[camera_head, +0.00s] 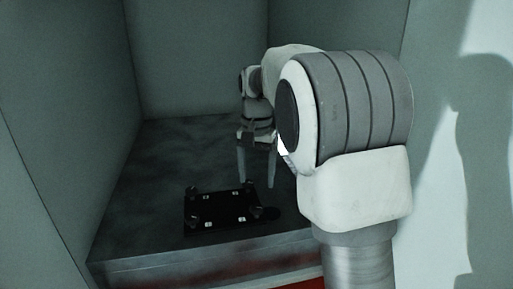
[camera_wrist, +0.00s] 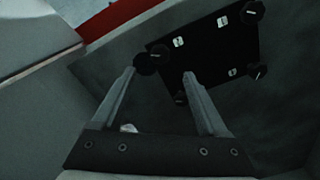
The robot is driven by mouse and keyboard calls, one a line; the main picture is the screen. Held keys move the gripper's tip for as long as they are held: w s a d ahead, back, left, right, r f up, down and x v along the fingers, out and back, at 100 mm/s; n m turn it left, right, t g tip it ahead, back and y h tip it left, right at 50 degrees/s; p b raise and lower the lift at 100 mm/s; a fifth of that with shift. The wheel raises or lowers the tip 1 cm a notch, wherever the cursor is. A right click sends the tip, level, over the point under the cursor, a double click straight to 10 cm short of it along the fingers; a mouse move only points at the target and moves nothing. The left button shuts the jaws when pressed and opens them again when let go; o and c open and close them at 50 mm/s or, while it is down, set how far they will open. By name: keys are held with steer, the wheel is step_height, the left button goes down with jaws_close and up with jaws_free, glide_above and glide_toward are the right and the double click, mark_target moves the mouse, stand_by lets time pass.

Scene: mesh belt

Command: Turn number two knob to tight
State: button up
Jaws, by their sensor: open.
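A black plate (camera_head: 224,208) with black knobs near its corners lies on the dark bench; it also shows in the wrist view (camera_wrist: 212,50). Small white labels sit on it, too small to read, so I cannot tell which knob is number two. My gripper (camera_head: 257,184) is open and empty, pointing down above the plate's far right side. In the wrist view, my gripper (camera_wrist: 159,74) has its fingers spread. A dark knob (camera_wrist: 146,63) appears just beyond the left fingertip, with another round black part beside it. Contact cannot be made out.
The grey bench (camera_head: 165,160) is enclosed by pale walls (camera_head: 200,60) at the back and sides. Its front edge (camera_head: 200,264) is close to the plate, with a red strip below. The bench left of and behind the plate is clear.

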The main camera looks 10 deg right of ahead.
step_height(320, 180, up, 9)
steer(key=shift+f, duration=0.15)
stand_by(0.4)
steer(key=s+n+t+b, duration=0.1)
steer(key=s+n+t, duration=0.2)
steer(key=s, duration=1.3)
steer(key=s+f+n+t, duration=0.2)
steer(key=s+f+n, duration=0.1)
steer(key=s+f, duration=0.5)
steer(key=s, duration=0.2)
steer(key=shift+s+f+t+b, duration=0.3)
steer(key=shift+s+f+b, duration=0.05)
steer(key=shift+s+b, duration=0.05)
stand_by(0.4)
